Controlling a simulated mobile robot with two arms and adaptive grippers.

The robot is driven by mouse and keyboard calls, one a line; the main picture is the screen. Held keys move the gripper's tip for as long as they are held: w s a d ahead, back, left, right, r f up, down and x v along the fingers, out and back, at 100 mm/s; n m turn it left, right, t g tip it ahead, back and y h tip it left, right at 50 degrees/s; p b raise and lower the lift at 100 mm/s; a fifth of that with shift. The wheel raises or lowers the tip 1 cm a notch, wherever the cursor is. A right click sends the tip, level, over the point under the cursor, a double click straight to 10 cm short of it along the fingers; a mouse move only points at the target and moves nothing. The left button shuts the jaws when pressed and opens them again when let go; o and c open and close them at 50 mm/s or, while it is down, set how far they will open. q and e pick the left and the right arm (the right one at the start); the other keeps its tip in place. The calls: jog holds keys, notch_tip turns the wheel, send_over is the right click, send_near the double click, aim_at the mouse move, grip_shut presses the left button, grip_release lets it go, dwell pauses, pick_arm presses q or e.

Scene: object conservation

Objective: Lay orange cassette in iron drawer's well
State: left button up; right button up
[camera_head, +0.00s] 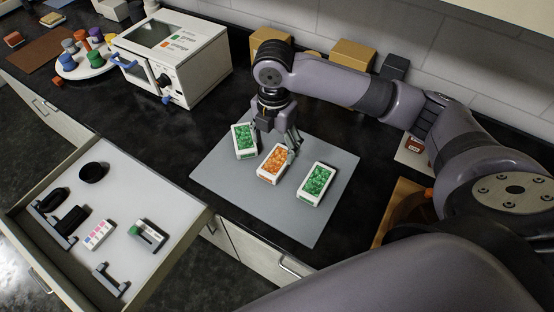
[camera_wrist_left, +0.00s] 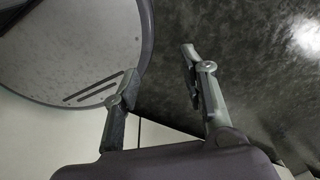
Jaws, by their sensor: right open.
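The orange cassette (camera_head: 273,165), a white box with orange contents, lies on a grey mat (camera_head: 222,178) between two green cassettes, one at its upper left (camera_head: 245,141) and one at its lower right (camera_head: 317,184). My right gripper (camera_head: 277,143) is open just over the orange cassette's far end; I cannot tell if it touches. An open drawer (camera_head: 150,185) at the left holds several small things; I cannot make out which spot is the well. My left gripper (camera_wrist_left: 160,85) is open and empty in the left wrist view.
In the drawer are a black cup (camera_head: 93,172), dark holders (camera_head: 68,220), a colour-marked white block (camera_head: 98,235) and a green-and-white piece (camera_head: 148,234). A white machine (camera_head: 185,60) with a blue handle stands behind. Dark counter is free left of the mat.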

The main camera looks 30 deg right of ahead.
aim_at(274, 163)
notch_tip(274, 163, down, 2)
jog(key=shift+f, duration=0.25)
jog(key=shift+f+p, duration=0.3)
jog(key=shift+f, duration=0.15)
notch_tip(274, 163, down, 4)
jog(key=shift+w+f+p, duration=0.1)
jog(key=shift+f+p, duration=0.1)
jog(key=shift+p, duration=0.55)
jog(key=shift+f, duration=0.3)
pick_arm(q)
jog(key=shift+s+d+r, duration=0.2)
jog(key=shift+d+r, duration=0.1)
jog(key=shift+r, duration=0.25)
jog(key=shift+s+d+r, duration=0.15)
jog(key=shift+d+r, duration=0.1)
jog(key=shift+r, duration=0.3)
pick_arm(e)
jog(key=shift+c, duration=0.3)
jog(key=shift+r, duration=0.1)
jog(key=c, duration=1.4)
